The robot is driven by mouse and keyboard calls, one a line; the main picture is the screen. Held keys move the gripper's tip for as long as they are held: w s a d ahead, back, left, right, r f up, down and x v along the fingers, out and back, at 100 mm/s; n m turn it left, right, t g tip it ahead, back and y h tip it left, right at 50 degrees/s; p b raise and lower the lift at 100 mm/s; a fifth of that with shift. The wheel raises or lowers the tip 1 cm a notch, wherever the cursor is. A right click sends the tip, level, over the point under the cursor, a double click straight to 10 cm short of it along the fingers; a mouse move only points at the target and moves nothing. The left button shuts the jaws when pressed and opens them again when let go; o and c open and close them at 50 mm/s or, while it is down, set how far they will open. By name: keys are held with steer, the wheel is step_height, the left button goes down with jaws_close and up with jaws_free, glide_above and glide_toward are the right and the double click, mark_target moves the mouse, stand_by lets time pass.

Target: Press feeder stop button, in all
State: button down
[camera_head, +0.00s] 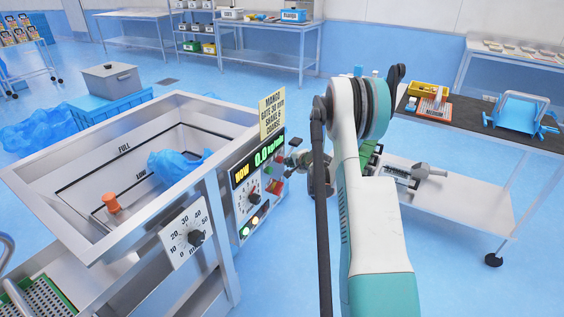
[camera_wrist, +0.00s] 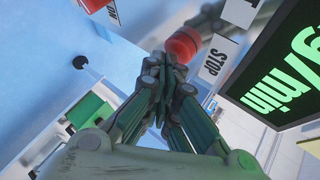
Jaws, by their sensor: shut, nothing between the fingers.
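The red stop button (camera_wrist: 184,43) stands out from the panel in the wrist view, with a white STOP label (camera_wrist: 215,58) beside it. My gripper (camera_wrist: 162,62) has its fingers together and empty, with the tips right by the button's left side in the picture. I cannot tell whether they touch it. In the head view my gripper (camera_head: 292,160) is at the right side of the feeder's control panel (camera_head: 240,190). The panel's green readout (camera_head: 267,150) shows 0.0 kg/min. The gripper and arm partly cover this area, so the button is hard to make out there.
The feeder hopper (camera_head: 60,205) fills the left, with a blue bag (camera_head: 178,165) and an orange object (camera_head: 112,203) inside. A yellow sign (camera_head: 272,112) stands above the panel. A dark-topped table (camera_head: 460,127) stands right of my arm.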

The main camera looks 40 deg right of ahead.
steer(key=shift+w+a, duration=0.2)
steer(key=shift+w, duration=0.2)
stand_by(0.4)
steer(key=shift+s, duration=0.1)
steer(key=shift+s+d, duration=0.35)
steer(key=shift+s, duration=0.4)
steer(key=shift+s, duration=0.1)
steer(key=shift+s+d, duration=0.3)
steer(key=shift+s, duration=0.45)
steer(key=shift+s+d, duration=0.35)
steer(key=shift+s, duration=0.4)
steer(key=shift+s+d, duration=0.3)
steer(key=shift+s, duration=0.45)
